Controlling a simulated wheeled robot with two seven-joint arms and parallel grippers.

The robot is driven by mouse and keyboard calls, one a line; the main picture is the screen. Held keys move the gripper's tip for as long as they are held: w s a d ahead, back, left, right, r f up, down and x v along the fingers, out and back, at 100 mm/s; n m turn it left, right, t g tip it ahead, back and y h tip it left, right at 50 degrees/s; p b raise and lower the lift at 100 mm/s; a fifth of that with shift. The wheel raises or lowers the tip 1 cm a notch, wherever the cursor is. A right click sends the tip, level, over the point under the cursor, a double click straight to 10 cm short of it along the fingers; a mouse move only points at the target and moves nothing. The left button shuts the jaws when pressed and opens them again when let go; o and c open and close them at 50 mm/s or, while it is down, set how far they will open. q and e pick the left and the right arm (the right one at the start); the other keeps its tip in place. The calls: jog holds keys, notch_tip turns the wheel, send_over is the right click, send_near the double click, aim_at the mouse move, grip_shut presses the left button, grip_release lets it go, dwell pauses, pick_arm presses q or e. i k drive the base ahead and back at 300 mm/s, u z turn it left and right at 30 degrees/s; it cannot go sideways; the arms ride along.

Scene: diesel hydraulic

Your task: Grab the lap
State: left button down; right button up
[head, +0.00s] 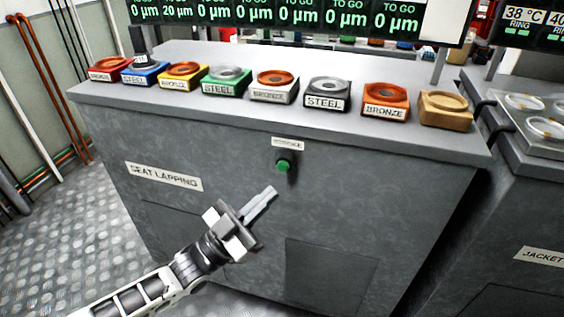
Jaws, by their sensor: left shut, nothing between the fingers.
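A row of coloured blocks with round seats stands on the grey seat lapping bench (330,140). On the blue block (146,75), second from the left, stands a dark upright piece (139,42) with a pale lower part; it looks like the lap, but it is small and I cannot make out its shape well. My left gripper (268,193) is shut and empty. It is in front of the bench's front face, below the green button (284,166), well to the right of and lower than the blue block. My right gripper is not in view.
Red (108,70), yellow (183,78), green (227,82) and further blocks line the bench top. A display (280,14) above reads 20 µm second from left. Another bench (530,190) stands at right. Hoses and rods (45,80) are at left.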

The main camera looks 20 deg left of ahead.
aim_at(142, 58)
jog(key=u, duration=1.25)
